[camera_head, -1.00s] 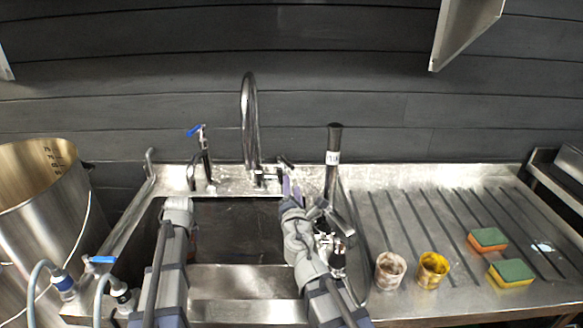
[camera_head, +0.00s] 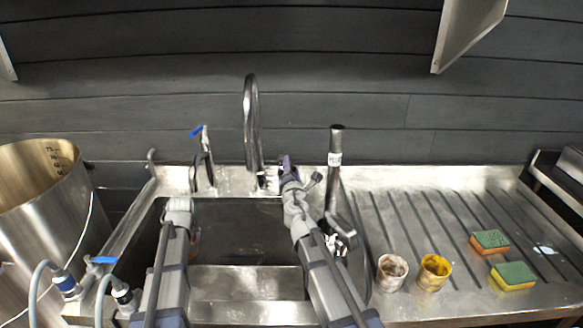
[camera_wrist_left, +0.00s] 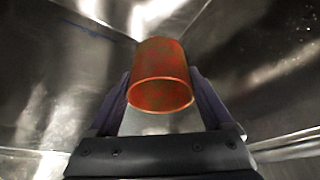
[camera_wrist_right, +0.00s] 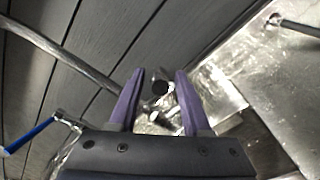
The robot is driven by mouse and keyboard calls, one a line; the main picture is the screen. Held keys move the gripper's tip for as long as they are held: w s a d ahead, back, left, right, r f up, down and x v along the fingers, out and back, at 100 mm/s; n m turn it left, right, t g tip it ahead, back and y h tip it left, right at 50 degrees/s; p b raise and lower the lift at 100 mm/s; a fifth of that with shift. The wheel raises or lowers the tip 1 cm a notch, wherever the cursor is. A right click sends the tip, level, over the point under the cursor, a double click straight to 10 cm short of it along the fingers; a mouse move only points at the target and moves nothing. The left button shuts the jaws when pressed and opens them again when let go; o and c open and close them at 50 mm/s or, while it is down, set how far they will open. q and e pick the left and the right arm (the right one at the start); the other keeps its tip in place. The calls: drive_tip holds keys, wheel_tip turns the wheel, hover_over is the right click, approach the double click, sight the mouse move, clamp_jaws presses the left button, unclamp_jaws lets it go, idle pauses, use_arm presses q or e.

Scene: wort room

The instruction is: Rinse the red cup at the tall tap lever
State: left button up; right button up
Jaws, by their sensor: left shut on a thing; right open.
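The red cup (camera_wrist_left: 160,85) is in my left gripper (camera_wrist_left: 160,90), which is shut on it, low inside the sink; its open rim faces the wrist camera. In the head view my left arm mostly hides cup and gripper. The tall tap (camera_head: 252,125) arches up behind the sink. My right gripper (camera_head: 287,163) is beside its base, at the right. In the right wrist view the right gripper (camera_wrist_right: 157,78) is open, with a small chrome lever end (camera_wrist_right: 160,87) between or just beyond its purple fingertips; contact cannot be told.
A blue-handled tap (camera_head: 204,160) stands left of the tall tap, and a labelled post (camera_head: 335,160) stands right. Two stained cups, white (camera_head: 391,272) and yellow (camera_head: 432,271), and two sponges (camera_head: 490,241) (camera_head: 514,276) sit on the drainboard. A steel pot (camera_head: 40,235) stands at left.

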drive_tip(key=shift+w, duration=0.2)
clamp_jaws()
idle(0.3)
idle(1.0)
